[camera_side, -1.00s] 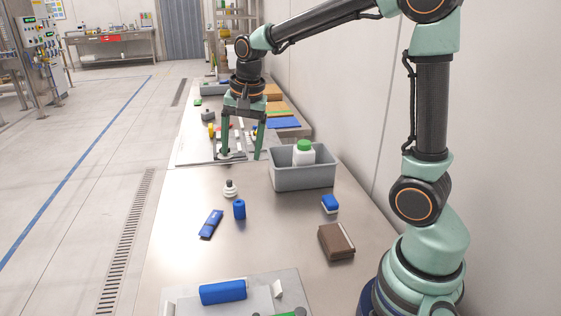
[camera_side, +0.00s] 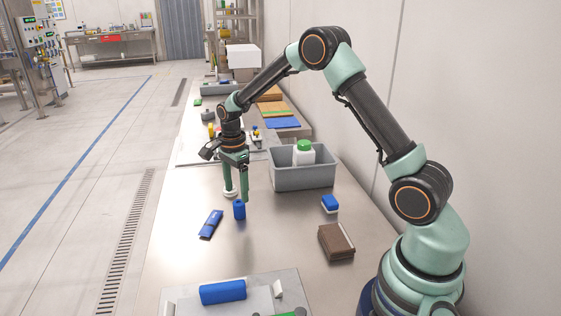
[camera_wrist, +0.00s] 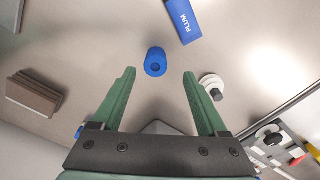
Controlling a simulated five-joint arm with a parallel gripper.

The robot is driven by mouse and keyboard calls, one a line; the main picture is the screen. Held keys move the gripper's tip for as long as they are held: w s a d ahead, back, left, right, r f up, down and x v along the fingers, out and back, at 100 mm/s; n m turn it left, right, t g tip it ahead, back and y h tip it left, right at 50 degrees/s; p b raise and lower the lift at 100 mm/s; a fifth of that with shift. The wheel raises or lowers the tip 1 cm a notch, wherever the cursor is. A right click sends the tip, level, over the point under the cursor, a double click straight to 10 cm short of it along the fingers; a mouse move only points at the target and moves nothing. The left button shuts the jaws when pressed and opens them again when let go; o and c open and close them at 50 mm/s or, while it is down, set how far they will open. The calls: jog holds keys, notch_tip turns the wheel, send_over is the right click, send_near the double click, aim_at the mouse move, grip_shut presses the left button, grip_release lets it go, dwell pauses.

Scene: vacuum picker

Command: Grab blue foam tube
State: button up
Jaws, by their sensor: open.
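The blue foam tube (camera_side: 239,210) stands upright on the metal table. In the wrist view the tube (camera_wrist: 155,62) shows its open end, just beyond the gap between my fingertips. My gripper (camera_side: 236,196) points down close to the tube on its far side. In the wrist view my gripper (camera_wrist: 160,72) has its two green fingers wide apart with nothing between them. I cannot tell from the side view whether a finger touches the tube.
A blue packet (camera_side: 211,223) lies left of the tube. A white and dark knob-like piece (camera_wrist: 211,86) stands by the right finger. A grey bin (camera_side: 303,178) holds a green-capped bottle (camera_side: 304,152). A brown box (camera_side: 336,242) and blue-white block (camera_side: 330,204) lie right.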

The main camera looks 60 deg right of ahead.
aim_at(240, 202)
jog(key=shift+s+f, duration=0.2)
jog(key=shift+f, duration=1.4)
jog(key=shift+s+f, duration=0.15)
jog(key=shift+f, duration=1.4)
grip_shut()
